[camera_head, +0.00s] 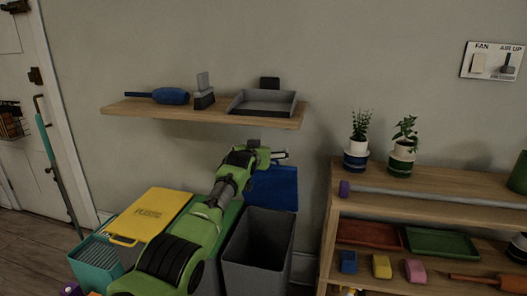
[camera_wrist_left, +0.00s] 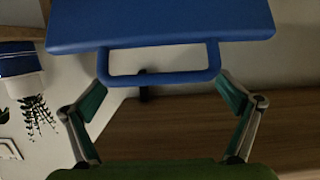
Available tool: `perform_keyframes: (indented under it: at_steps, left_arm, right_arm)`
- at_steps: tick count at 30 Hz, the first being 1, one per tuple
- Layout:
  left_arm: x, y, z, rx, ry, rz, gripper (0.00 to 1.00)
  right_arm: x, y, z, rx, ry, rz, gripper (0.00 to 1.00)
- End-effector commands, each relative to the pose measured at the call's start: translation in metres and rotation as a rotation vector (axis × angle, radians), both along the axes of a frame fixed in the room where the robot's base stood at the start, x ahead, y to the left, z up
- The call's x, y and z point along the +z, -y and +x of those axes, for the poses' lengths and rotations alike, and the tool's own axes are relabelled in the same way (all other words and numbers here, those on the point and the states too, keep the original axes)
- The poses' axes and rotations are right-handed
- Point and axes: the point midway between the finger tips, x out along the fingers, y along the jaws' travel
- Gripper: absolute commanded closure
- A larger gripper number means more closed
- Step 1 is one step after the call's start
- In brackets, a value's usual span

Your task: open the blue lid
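The blue lid (camera_head: 275,188) stands raised, close to upright, behind the open grey bin (camera_head: 257,255). In the left wrist view the blue lid (camera_wrist_left: 160,25) fills the top, with its loop handle (camera_wrist_left: 160,77) facing the gripper. My left gripper (camera_head: 280,156) is at the lid's upper edge, with my green arm reaching in from the lower left. In the wrist view my left gripper (camera_wrist_left: 165,95) has its fingers spread wide, near the two ends of the handle. Whether they touch it cannot be told. My right gripper is not in view.
A yellow lid (camera_head: 150,214) lies flat left of my arm, beside a teal container (camera_head: 95,262). A wall shelf (camera_head: 200,112) with a brush and dustpan hangs above. A wooden shelf unit (camera_head: 430,182) with plants and blocks stands right of the bin.

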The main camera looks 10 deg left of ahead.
Motion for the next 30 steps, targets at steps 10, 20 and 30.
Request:
perform_keyframes:
  at_steps: [10, 20, 30]
  left_arm:
    - [0.000, 0.000, -0.003, 0.000, -0.001, 0.000, 0.00]
    - [0.004, -0.001, -0.022, -0.001, -0.001, 0.000, 0.00]
    - [0.013, -0.002, -0.055, 0.000, 0.000, 0.000, 0.00]
  right_arm:
    - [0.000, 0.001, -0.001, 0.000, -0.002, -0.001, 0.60]
    - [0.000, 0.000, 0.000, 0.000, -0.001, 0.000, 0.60]
    - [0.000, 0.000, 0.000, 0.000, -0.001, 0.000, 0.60]
